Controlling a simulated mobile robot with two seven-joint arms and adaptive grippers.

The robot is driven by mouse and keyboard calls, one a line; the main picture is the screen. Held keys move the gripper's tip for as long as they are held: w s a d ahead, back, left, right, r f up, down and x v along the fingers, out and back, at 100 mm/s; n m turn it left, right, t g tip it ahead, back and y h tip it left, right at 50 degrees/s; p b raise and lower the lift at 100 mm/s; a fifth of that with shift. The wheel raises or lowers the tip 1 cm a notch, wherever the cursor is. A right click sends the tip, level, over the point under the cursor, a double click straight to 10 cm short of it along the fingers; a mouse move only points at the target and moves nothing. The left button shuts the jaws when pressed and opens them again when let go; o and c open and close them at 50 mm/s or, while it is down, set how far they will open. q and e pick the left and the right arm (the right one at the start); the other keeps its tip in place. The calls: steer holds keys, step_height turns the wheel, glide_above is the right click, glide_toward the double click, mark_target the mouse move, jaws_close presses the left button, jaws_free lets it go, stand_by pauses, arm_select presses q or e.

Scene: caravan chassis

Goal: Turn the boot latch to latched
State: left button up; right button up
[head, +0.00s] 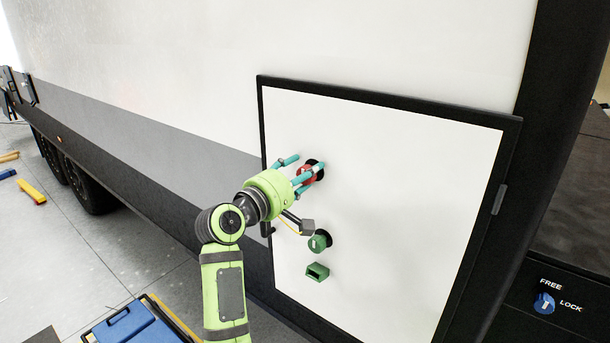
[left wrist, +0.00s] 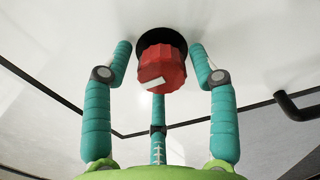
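The boot latch appears to be the red knob (head: 305,175) in a black round mount on the white hatch door (head: 400,200). In the left wrist view the red knob (left wrist: 163,66) has a ribbed side and a white mark on its face. My left gripper (head: 307,163) is at the knob, its teal fingers spread around it. In the left wrist view a gap shows between the knob and each side finger of the gripper (left wrist: 160,48). The third finger is below the knob. The fingers partly hide the knob in the head view. My right gripper is not in view.
Below on the same door are a green knob (head: 320,241) and a green block (head: 317,272). A black handle (left wrist: 297,106) is at the right in the left wrist view. A blue knob (head: 544,303) marked FREE and LOCK is at lower right. A blue case (head: 135,328) is on the floor.

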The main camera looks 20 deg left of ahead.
arm_select(q)
steer(key=shift+f, duration=0.2)
steer(key=v, duration=1.2)
steer(key=shift+a+r, duration=0.1)
